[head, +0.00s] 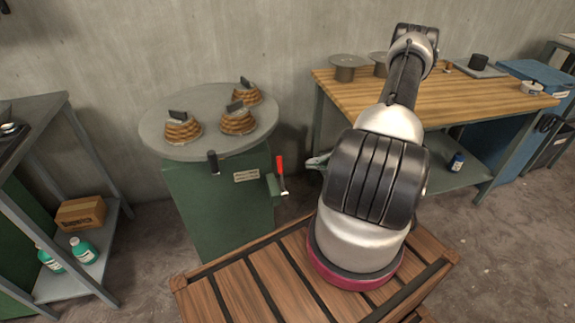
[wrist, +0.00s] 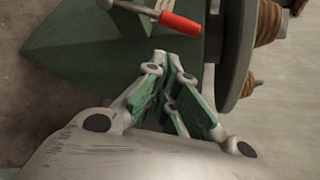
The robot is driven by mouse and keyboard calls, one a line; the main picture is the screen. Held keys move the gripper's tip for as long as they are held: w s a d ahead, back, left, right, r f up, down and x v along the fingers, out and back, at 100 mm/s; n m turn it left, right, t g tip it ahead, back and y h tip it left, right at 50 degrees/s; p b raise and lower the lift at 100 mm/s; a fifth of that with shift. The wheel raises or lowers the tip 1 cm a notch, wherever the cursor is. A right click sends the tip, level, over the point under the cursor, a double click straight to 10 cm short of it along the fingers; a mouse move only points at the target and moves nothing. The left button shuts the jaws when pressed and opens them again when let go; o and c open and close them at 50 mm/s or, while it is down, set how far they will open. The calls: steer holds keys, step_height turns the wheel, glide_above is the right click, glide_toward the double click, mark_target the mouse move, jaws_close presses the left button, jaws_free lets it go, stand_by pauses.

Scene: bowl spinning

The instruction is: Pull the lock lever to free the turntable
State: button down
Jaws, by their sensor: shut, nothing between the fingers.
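The lock lever (head: 281,173) has a red grip and stands upright on a bracket at the right side of the green turntable base (head: 215,205). The lever's red grip also shows at the top of the wrist view (wrist: 180,23). The grey round turntable (head: 205,145) carries several brown coiled pieces with dark tabs on top. My gripper (wrist: 175,62) is shut and empty, its fingertips just short of the red grip and apart from it. In the head view only a bit of my gripper (head: 317,161) shows, to the right of the lever; my arm hides the rest.
A wooden-topped workbench (head: 460,100) stands at the right, and a metal shelf (head: 85,265) with a box and green bottles at the left. Floor shows between shelf and base.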

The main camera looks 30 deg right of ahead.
mark_target(282, 177)
steer(key=shift+a+r, duration=0.3)
steer(key=x, duration=1)
steer(key=shift+r, duration=0.2)
